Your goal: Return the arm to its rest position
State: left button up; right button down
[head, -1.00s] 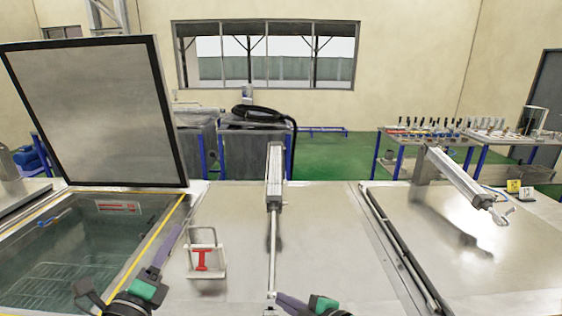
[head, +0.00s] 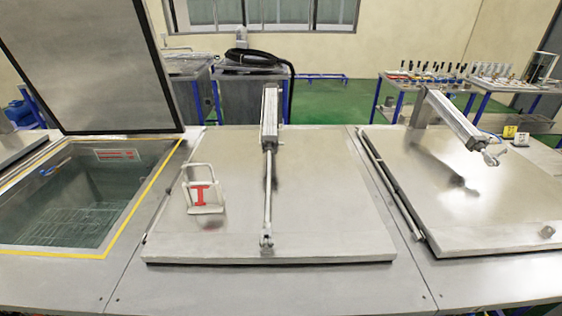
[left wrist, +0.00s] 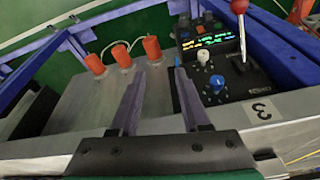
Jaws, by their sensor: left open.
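My left gripper (left wrist: 160,103) shows in the left wrist view with its two purple-grey fingers spread apart and nothing between them. Past the fingers is a control panel (left wrist: 222,75) with knobs, a red-topped lever (left wrist: 240,25) and a label "3". Several orange-capped fittings (left wrist: 123,55) stand on a grey surface to the left of the panel. Neither gripper shows in the head view now.
In the head view, the left tank (head: 80,200) is open with its lid (head: 90,65) raised. The middle lid (head: 330,200) is closed, with a pneumatic cylinder (head: 269,120) and a white bracket (head: 203,190) on it. The right lid (head: 400,150) lies flat. Blue railings (left wrist: 55,50) flank the panel.

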pick_arm(q)
jog(key=s+f+g+b, duration=0.1)
jog(key=s+f+b, duration=0.2)
jog(key=f, duration=1)
jog(key=s+f+b, duration=0.2)
jog(key=s+f, duration=0.1)
jog(key=f, duration=0.9)
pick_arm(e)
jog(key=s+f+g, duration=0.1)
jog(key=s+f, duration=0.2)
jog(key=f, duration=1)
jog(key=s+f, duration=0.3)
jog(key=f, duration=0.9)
pick_arm(q)
jog(key=s+a+f+g+b, duration=0.1)
jog(key=s+a+f+b, duration=0.2)
jog(key=s+f, duration=1)
jog(key=shift+s+a+f+b, duration=0.25)
jog(key=shift+s+b, duration=0.1)
jog(key=shift+s, duration=0.1)
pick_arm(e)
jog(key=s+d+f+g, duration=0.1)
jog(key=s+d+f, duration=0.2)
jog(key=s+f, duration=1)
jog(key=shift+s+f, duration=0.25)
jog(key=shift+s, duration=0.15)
